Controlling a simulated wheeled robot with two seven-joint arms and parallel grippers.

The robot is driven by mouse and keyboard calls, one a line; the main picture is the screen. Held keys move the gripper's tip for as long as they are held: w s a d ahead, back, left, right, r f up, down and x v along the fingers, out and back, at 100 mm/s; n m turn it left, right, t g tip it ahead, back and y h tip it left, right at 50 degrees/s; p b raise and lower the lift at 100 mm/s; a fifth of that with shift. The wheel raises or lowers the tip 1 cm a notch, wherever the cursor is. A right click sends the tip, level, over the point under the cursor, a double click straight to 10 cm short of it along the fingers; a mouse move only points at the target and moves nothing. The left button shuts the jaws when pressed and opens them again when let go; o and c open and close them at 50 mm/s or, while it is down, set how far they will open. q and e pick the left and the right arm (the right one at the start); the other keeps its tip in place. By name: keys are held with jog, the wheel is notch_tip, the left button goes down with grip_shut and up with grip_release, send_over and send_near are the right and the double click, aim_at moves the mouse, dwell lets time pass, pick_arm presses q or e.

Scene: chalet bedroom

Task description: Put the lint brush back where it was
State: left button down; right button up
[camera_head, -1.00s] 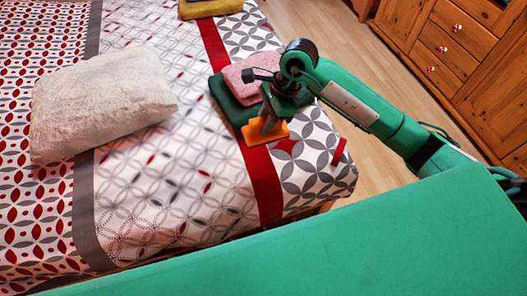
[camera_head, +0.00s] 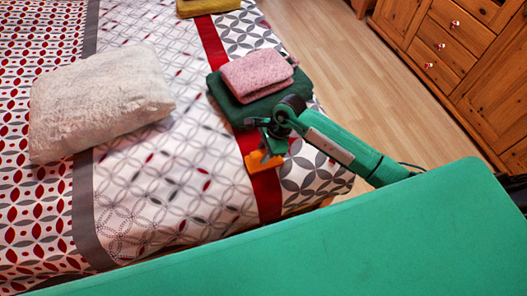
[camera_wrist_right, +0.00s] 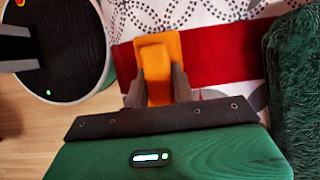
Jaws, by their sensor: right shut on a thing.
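The lint brush, an orange piece with a flat head, (camera_head: 260,163) is between the fingers of my right gripper (camera_head: 265,148) over the near right part of the bed, by the red stripe. In the right wrist view the brush (camera_wrist_right: 157,70) sits between the two grey fingers (camera_wrist_right: 157,88), which are shut on its handle. Its head lies over the red stripe and white fabric. I cannot tell whether it touches the bed. My left gripper is not in view.
A folded dark green cloth (camera_head: 258,110) with a pink one (camera_head: 257,75) on top lies just beyond the gripper. A cream pillow (camera_head: 100,100) is at left and a yellow cloth (camera_head: 207,6) at the far end. Wooden furniture (camera_head: 465,60) stands right across bare floor (camera_head: 340,60).

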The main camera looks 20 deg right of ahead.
aim_at(265, 151)
dwell(0.3)
jog(key=o, duration=1)
jog(key=shift+c, duration=0.2)
jog(key=shift+r, duration=0.25)
jog(key=v, duration=0.3)
jog(key=shift+d+r, duration=0.1)
jog(key=shift+d, duration=0.05)
jog(key=v, duration=0.7)
jog(key=shift+r, duration=0.3)
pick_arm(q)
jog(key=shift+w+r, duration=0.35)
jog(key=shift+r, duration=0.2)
pick_arm(e)
jog(key=shift+d+r, duration=0.2)
jog(key=shift+r, duration=0.15)
